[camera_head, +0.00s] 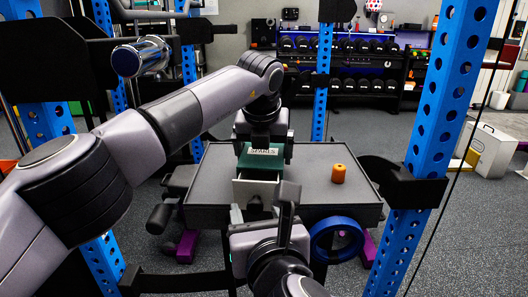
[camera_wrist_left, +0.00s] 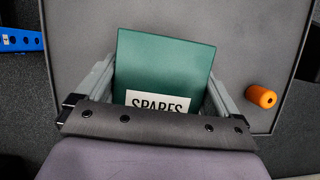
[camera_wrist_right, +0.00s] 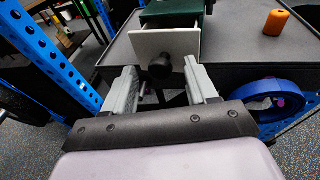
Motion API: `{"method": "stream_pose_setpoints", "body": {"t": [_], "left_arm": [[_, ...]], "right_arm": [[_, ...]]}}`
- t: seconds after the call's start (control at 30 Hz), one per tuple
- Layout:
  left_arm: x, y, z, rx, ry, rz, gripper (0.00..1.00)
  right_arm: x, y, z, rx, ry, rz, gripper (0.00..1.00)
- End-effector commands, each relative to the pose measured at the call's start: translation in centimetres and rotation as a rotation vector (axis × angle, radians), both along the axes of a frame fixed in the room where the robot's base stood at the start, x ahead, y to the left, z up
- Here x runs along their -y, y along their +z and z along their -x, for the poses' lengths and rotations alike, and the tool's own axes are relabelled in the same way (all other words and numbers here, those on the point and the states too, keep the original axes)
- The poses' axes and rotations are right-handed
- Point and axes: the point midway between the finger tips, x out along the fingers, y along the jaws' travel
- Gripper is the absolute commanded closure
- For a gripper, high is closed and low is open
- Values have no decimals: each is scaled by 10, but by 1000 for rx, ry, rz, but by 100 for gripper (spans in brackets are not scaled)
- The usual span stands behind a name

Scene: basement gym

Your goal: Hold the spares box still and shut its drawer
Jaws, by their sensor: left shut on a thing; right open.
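The green spares box (camera_head: 262,160) stands on the grey top with its labelled lid up; it fills the middle of the left wrist view (camera_wrist_left: 165,65). My left gripper (camera_wrist_left: 160,88) is shut on the box, one finger against each side. The box's pale drawer (camera_wrist_right: 165,44) sticks out of the front, towards me, and also shows in the head view (camera_head: 250,190). A dark round knob (camera_wrist_right: 160,68) is on its front. My right gripper (camera_wrist_right: 158,80) is open in front of the drawer, its fingers either side of the knob, not closed on it.
The box rests on a grey padded top (camera_head: 215,183) with dark edges. An orange cylinder (camera_head: 338,174) stands to its right. A blue ring (camera_head: 336,240) hangs at the front edge. A blue perforated rack post (camera_head: 420,150) rises at right. The top's right part is mostly clear.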

Motion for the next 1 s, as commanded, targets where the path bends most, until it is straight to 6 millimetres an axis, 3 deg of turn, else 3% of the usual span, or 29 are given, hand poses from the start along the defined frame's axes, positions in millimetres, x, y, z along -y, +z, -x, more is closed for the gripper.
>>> {"method": "stream_pose_setpoints", "body": {"t": [0.3, 1.0], "left_arm": [[0, 1, 0, 1, 0, 1, 43], [0, 1, 0, 1, 0, 1, 43]], "right_arm": [[-4, -5, -24, -1, -1, -1, 43], [-3, -5, -25, 0, 0, -1, 43]]}}
